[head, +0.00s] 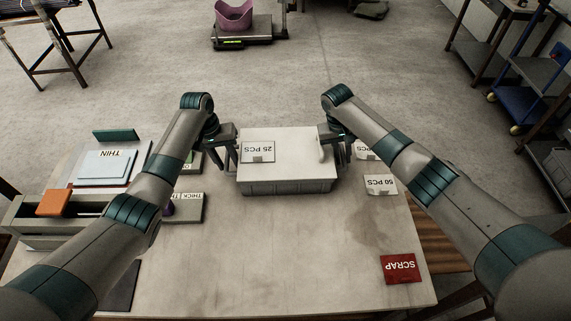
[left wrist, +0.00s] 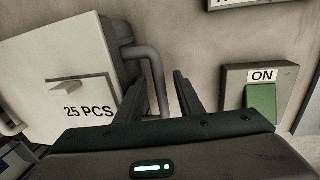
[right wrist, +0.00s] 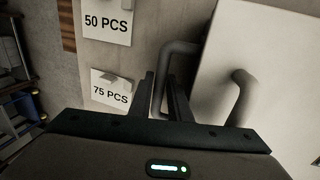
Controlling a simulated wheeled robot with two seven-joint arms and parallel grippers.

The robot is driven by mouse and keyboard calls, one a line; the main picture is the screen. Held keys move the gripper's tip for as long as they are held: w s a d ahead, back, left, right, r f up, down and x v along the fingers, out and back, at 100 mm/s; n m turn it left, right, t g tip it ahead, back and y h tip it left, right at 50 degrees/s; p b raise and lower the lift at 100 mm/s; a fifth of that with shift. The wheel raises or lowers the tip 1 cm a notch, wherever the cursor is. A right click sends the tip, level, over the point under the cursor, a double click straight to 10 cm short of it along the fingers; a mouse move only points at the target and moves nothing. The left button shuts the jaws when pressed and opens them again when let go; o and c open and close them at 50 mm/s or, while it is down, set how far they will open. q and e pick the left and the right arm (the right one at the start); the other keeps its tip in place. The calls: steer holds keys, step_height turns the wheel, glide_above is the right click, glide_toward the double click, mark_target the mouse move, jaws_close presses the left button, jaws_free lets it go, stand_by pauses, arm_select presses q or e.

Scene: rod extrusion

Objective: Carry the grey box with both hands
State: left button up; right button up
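The grey box (head: 288,187) sits on the table with its pale lid side up. A "25 PCS" label (head: 258,152) is on its top. My left gripper (head: 232,158) is at the box's left side. In the left wrist view its fingers (left wrist: 160,88) stand apart on either side of a grey bar handle (left wrist: 153,60), with a gap visible. My right gripper (head: 341,156) is at the box's right side. In the right wrist view its fingers (right wrist: 162,90) are closer together around the other bar handle (right wrist: 178,48); whether they grip it is unclear.
Left of the box are a "THIN" tray (head: 102,166), an orange block (head: 53,203) and a "THICK" plate (head: 190,207). A "50 PCS" card (head: 381,185) and a red "SCRAP" card (head: 401,268) lie right. The table (head: 290,255) in front of the box is clear.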

arm_select(q)
jaws_close()
arm_select(e)
jaws_close()
arm_select(q)
steer(key=shift+r, duration=0.25)
arm_select(e)
steer(key=shift+r, duration=0.2)
